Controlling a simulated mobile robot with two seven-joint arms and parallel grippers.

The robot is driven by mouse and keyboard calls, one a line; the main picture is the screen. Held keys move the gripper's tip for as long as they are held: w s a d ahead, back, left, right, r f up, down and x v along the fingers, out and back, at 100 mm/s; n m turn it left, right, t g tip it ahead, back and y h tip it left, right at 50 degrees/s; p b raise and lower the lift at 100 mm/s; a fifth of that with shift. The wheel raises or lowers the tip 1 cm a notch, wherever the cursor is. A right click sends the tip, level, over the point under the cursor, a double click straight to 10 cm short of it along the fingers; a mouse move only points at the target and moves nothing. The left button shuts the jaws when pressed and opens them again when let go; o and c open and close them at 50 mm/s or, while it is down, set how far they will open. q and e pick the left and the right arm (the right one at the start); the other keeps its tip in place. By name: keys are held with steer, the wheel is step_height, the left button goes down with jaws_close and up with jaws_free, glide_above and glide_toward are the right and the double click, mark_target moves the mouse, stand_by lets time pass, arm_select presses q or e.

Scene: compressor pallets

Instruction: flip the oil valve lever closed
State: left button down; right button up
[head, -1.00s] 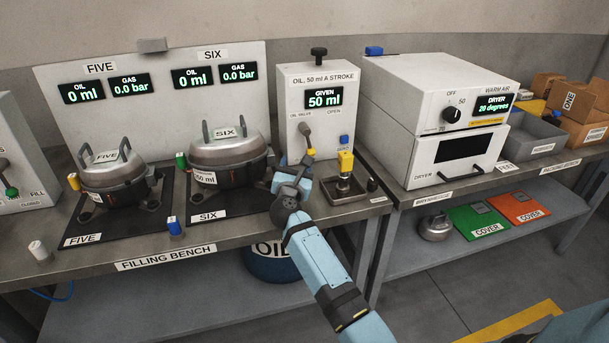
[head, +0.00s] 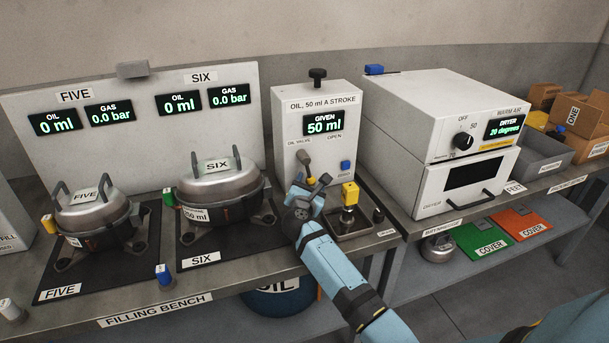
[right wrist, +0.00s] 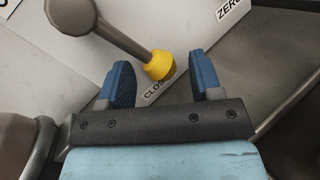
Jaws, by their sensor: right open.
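The oil valve lever (head: 304,160) is a grey arm with a yellow tip on the front of the white oil unit (head: 345,108). It slants down from its pivot. In the right wrist view, the lever (right wrist: 122,35) reaches toward a partly hidden "CLOSED" label (right wrist: 156,91), and its yellow tip (right wrist: 159,66) shows between my fingers. My right gripper (head: 311,185) is open at the lever's lower end; it also shows in the right wrist view (right wrist: 161,76). I cannot tell whether a finger touches the lever. My left gripper is not in view.
The round unit SIX (head: 222,188) stands left of my right gripper. A small stand with a yellow block (head: 350,194) is close on its right. The blue button (head: 345,165) is right of the lever. The white dryer (head: 440,130) stands farther right.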

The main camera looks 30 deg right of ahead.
steer(key=shift+w+d, duration=0.2)
steer(key=shift+d, duration=0.05)
steer(key=shift+s, duration=0.1)
steer(key=shift+c, duration=0.6)
jaws_close()
steer(key=shift+w+a+r+m+g+y, duration=0.1)
steer(key=shift+w+a+m+g+y, duration=0.15)
steer(key=shift+a+m, duration=0.25)
steer(key=shift+a+r+m+g+y, duration=0.15)
steer(key=shift+a+m+y, duration=0.2)
steer(key=shift+m, duration=0.25)
